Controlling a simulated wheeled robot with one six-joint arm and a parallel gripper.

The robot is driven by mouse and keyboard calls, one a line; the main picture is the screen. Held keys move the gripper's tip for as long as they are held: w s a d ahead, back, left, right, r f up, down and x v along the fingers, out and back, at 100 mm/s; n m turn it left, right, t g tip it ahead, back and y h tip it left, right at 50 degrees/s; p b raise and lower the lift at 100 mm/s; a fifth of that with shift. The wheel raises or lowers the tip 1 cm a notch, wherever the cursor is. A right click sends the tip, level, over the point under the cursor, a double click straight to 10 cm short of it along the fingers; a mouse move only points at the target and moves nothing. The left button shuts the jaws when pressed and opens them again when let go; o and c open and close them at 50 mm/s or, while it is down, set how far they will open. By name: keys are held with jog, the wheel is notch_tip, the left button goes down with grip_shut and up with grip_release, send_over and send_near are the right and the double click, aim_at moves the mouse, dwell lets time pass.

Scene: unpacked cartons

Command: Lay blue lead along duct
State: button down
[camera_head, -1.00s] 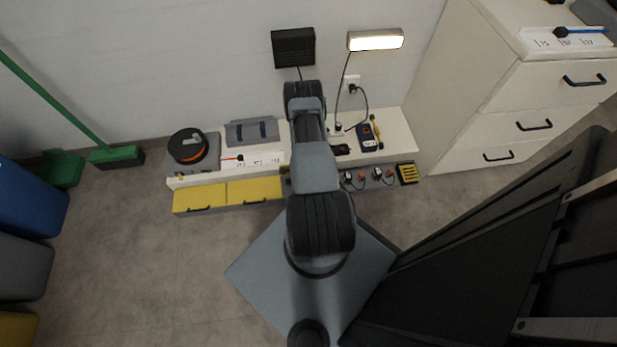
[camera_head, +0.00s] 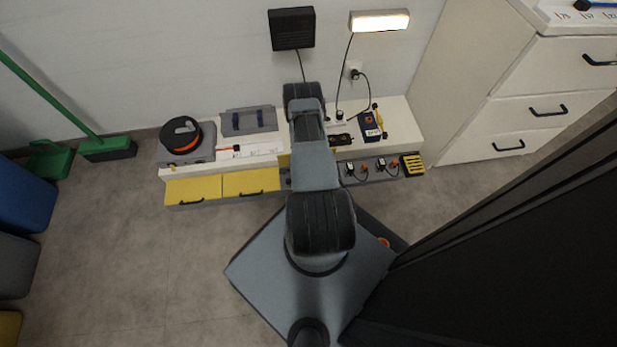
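A thin blue strip (camera_head: 601,5), partly cut off by the top right corner, lies on the drawer cabinet's top with a black end piece; it may be the blue lead. Beside it is a white strip with black marks (camera_head: 586,16), also cut off. A similar white marked strip (camera_head: 248,151) lies on the low bench, with a thin red-orange piece along it. I cannot tell whether either strip is the duct. My arm reaches up the middle of the picture over the bench. My gripper is not visible; the arm hides that part.
The low bench (camera_head: 402,127) holds a black reel (camera_head: 181,136), a grey tray (camera_head: 248,120), a blue meter (camera_head: 371,124) and small plugs. A white drawer cabinet (camera_head: 520,75) stands to its right. A large black panel (camera_head: 500,255) fills the lower right.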

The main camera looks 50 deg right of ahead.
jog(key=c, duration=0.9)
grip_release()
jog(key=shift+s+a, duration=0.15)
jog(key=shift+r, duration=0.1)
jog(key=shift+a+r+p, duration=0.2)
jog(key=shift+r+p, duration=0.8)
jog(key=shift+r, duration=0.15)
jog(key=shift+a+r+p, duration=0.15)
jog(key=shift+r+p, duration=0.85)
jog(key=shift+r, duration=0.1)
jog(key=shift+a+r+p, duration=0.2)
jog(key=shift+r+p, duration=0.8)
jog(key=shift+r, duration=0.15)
